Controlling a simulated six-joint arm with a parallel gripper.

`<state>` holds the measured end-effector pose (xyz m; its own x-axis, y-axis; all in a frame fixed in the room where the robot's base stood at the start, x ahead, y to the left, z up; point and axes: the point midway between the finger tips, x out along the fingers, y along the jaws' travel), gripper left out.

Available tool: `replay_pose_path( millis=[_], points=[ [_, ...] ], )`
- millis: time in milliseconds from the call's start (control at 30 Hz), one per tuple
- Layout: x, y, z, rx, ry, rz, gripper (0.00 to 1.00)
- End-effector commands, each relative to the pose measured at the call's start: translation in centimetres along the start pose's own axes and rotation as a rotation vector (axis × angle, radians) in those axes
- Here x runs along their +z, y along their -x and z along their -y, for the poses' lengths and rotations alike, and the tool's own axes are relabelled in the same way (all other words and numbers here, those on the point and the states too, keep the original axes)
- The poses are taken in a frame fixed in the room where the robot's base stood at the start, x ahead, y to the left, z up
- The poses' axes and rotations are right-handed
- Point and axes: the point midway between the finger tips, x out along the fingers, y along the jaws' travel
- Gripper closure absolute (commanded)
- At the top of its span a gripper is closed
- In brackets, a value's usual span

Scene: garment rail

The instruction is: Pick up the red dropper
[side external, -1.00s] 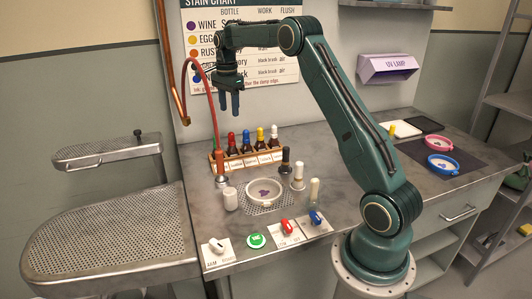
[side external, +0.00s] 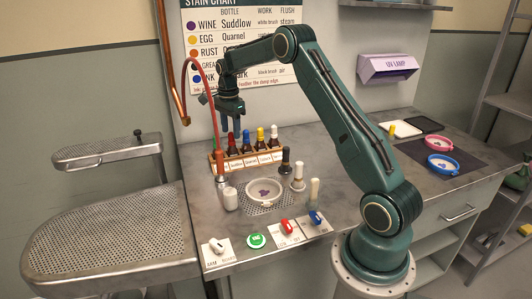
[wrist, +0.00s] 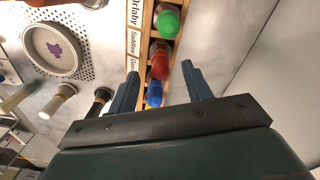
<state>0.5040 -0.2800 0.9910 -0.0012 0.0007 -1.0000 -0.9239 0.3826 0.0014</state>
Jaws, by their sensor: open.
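The red dropper (wrist: 161,66) has a red bulb and stands in a wooden rack between a green bulb and a blue bulb. In the side view its red top (side external: 232,140) shows just under my fingers, near the rack's left end. My gripper (side external: 231,128) points down over it, open and empty. In the wrist view the fingertips (wrist: 161,74) lie on either side of the red bulb in the picture, with the blue bulb nearer the palm. I cannot tell the exact height gap, but the fingers look above the bulb.
The rack (side external: 248,163) also holds blue (side external: 246,135) and yellow-topped (side external: 260,132) droppers close by. A red hose (side external: 187,75) arches beside my gripper on the left.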

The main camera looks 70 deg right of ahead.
Motion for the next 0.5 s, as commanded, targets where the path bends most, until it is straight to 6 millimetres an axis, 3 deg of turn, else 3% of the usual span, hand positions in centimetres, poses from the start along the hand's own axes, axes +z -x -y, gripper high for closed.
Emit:
replay_pose_path(
  millis=[200,500],
  points=[
    [-0.1,-2.5,0.0,0.002,0.000,0.001,0.51],
    [-0.1,-3.1,0.0,-0.002,0.000,0.000,0.51]
  ],
)
